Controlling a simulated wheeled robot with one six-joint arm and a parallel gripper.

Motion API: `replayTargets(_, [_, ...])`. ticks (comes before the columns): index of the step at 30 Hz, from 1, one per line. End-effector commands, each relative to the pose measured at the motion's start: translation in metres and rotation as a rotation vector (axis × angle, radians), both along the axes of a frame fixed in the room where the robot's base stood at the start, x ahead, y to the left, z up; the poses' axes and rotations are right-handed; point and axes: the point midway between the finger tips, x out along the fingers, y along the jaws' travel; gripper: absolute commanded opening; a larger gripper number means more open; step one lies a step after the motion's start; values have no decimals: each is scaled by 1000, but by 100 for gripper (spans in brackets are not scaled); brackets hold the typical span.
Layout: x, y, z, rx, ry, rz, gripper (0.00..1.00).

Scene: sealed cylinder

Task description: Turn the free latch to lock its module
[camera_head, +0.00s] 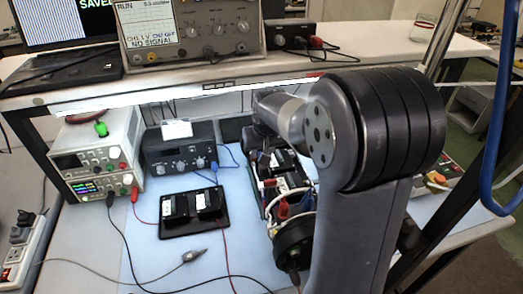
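An open, elongated assembly (293,196) with dark modules, white wires, red and blue parts lies on the pale blue mat (180,262), left of my large arm joint. A round black end piece (294,243) is at its near end. I cannot pick out the free latch; it is too small or hidden. My arm reaches away over the far end of the assembly. My gripper is hidden behind my arm or lost among the dark parts there, and its fingers cannot be made out.
A black tray (190,228) with two dark blocks lies left of the assembly. Stacked instruments (97,160) and a dark power unit (180,152) stand behind it. Loose cables cross the mat. A shelf (210,80) with an oscilloscope (190,25) runs above. The front left mat is mostly clear.

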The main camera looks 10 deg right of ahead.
Motion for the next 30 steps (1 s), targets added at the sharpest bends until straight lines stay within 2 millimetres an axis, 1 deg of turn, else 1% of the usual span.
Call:
replayTargets(3, [5,0,-11,0,2,0,33])
replayTargets(6, [7,0,-16,0,0,0,33])
replayTargets(16, [8,0,-19,0,-1,0,32])
replayTargets(27, [8,0,-18,0,-1,0,2])
replayTargets(28, [8,0,-18,0,-1,0,0])
replayTargets(30, [8,0,-18,0,-1,0,0])
